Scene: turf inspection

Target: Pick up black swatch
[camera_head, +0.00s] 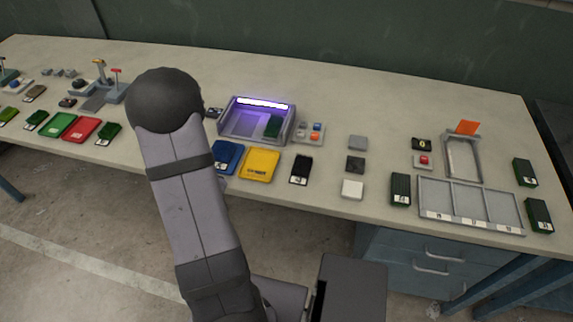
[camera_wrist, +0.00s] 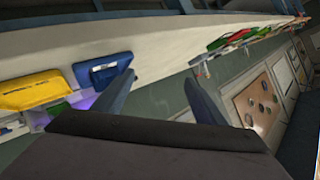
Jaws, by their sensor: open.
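The black swatch (camera_head: 355,164) is a small dark square lying flat on the bench, right of centre in the head view. It lies between a grey square (camera_head: 358,142) behind it and a white square (camera_head: 352,189) in front. My gripper (camera_wrist: 160,78) is open and empty in the wrist view, its two fingers well apart. In the head view my arm hides most of the gripper, which is left of the swatch near the blue tray (camera_head: 228,156). I cannot make out the swatch in the wrist view.
A yellow tray (camera_head: 261,164) and a black labelled block (camera_head: 301,169) lie left of the swatch. A lit box (camera_head: 232,133) stands behind them. Right are a dark green block (camera_head: 400,189) and a compartment tray (camera_head: 432,200). Bare bench surrounds the three squares.

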